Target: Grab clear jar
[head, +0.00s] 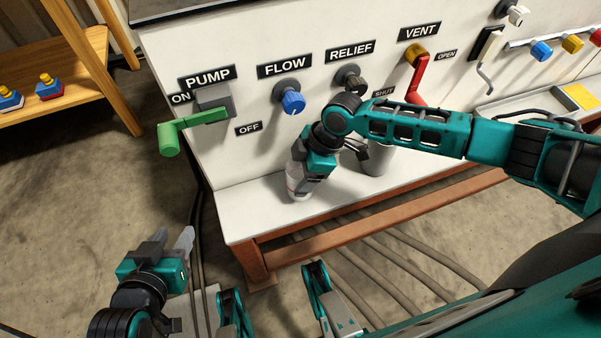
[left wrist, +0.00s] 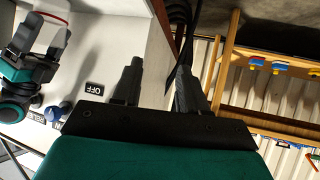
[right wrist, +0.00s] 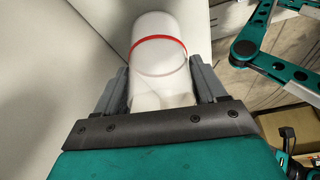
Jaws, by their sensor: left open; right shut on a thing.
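The clear jar (head: 298,189) stands on the white ledge at the front of the panel, below the FLOW knob, partly hidden by my right gripper. In the right wrist view the jar (right wrist: 158,50) is pale and see-through with a red band around it. My right gripper (head: 303,180) is shut on the jar, with one finger on each side of it in the right wrist view. My left gripper (head: 178,243) is open and empty, over the floor left of the ledge. Its two fingers show apart in the left wrist view (left wrist: 155,85).
A grey cup (head: 377,160) stands on the ledge (head: 245,215) right of the jar, partly behind my right arm. The panel carries a green PUMP lever (head: 170,138), a blue FLOW knob (head: 292,102) and a red VENT lever (head: 419,80). A wooden shelf (head: 70,60) stands left.

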